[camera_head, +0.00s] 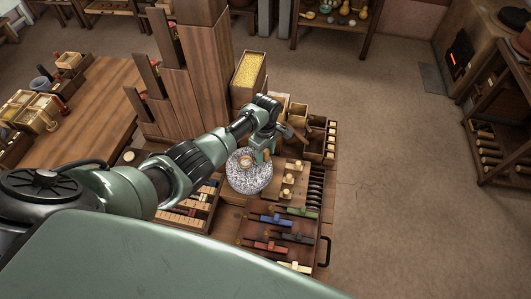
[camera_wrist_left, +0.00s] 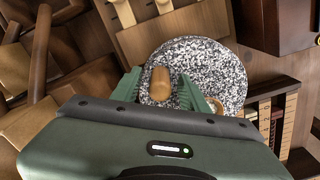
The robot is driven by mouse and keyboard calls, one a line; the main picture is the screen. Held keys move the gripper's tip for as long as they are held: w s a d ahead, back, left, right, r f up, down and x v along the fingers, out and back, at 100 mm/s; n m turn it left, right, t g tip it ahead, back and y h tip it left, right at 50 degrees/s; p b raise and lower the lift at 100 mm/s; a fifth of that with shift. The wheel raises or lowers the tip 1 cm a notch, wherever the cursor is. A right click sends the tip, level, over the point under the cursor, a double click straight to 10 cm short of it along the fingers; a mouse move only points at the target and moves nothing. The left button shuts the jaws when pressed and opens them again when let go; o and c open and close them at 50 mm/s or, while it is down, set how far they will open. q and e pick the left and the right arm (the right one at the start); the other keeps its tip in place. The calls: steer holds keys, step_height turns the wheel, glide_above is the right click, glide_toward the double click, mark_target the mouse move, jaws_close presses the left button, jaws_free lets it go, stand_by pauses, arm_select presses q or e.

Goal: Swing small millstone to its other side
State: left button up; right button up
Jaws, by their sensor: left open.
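The small millstone (camera_head: 249,183) is a round, black-and-white speckled stone with a pale wooden hub at its centre. It lies flat on the wooden bench, and it also shows in the left wrist view (camera_wrist_left: 209,58). Its upright wooden handle peg (camera_wrist_left: 160,84) stands near the rim, at the right side of the stone in the head view. My left gripper (camera_head: 264,158) is over that side of the stone. In the left wrist view its fingers (camera_wrist_left: 159,92) are open, one on each side of the peg, with gaps visible. My right gripper is not in view.
A board with pale wooden knobs (camera_head: 289,180) lies right of the stone. A tray of coloured-handled tools (camera_head: 278,239) is in front. A box of yellow grain (camera_head: 249,72) and tall wooden blocks (camera_head: 205,75) stand behind. The floor at the right is clear.

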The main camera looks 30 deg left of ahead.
arm_select(q)
steer(key=shift+r, duration=0.1)
step_height(320, 180, up, 8)
steer(key=shift+f, duration=0.2)
stand_by(0.6)
